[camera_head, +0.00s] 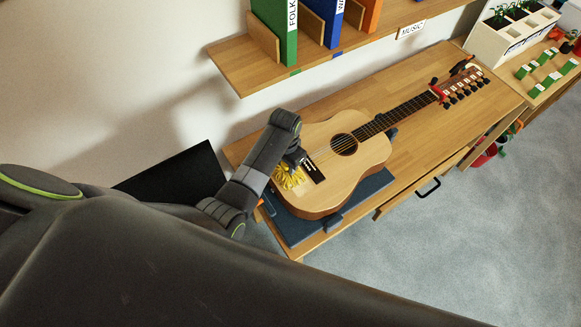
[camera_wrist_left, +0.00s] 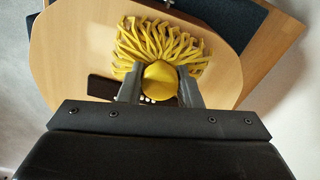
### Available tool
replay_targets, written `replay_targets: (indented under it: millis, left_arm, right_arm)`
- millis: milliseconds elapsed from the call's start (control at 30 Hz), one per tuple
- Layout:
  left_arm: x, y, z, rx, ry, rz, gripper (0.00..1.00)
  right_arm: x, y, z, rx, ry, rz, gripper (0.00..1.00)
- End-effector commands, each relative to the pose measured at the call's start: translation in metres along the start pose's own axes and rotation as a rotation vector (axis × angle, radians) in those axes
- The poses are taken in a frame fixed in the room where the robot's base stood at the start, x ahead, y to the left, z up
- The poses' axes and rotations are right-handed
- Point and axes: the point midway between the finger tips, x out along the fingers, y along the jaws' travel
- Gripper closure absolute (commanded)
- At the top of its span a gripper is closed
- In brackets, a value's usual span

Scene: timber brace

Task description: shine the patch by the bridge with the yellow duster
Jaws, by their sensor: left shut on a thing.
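A guitar (camera_head: 331,175) with a pale wooden body lies face up on a blue mat (camera_head: 299,226) on the wooden bench. Its dark bridge (camera_head: 313,170) is on the lower body, and in the left wrist view the bridge (camera_wrist_left: 103,88) is partly covered. My left gripper (camera_head: 297,158) is over the lower body, shut on the yellow duster (camera_head: 288,178). In the left wrist view the duster's round yellow handle (camera_wrist_left: 160,80) is between the fingers and its strands fan out over the guitar top, beside the bridge. The patch itself cannot be made out under the duster. My right gripper is not in view.
A shelf (camera_head: 232,66) with coloured binders hangs above the bench. A red-and-black object (camera_head: 437,90) sits by the headstock. A drawer with a black handle (camera_head: 428,187) stands partly open at the bench front. Bare bench (camera_head: 408,160) shows right of the guitar body.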

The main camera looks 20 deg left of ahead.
Motion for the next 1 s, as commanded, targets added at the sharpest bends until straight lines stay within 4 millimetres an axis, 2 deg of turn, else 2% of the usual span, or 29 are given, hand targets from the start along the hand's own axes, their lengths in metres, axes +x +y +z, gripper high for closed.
replay_targets:
  millis: [267,667,833,1000]
  left_arm:
    - [0.0,-0.009,-0.002,-0.001,-0.002,-0.001,0.9]
    - [-0.002,-0.033,-0.009,0.0,-0.001,0.0,0.9]
    - [-0.002,-0.032,-0.009,0.001,-0.001,0.002,0.9]
    - [-0.001,-0.022,-0.006,0.0,0.0,0.003,0.9]
  right_arm:
    - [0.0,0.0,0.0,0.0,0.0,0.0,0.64]
    - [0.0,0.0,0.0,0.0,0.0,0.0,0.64]
    - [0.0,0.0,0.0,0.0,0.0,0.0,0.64]
    - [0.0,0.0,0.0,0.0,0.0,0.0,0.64]
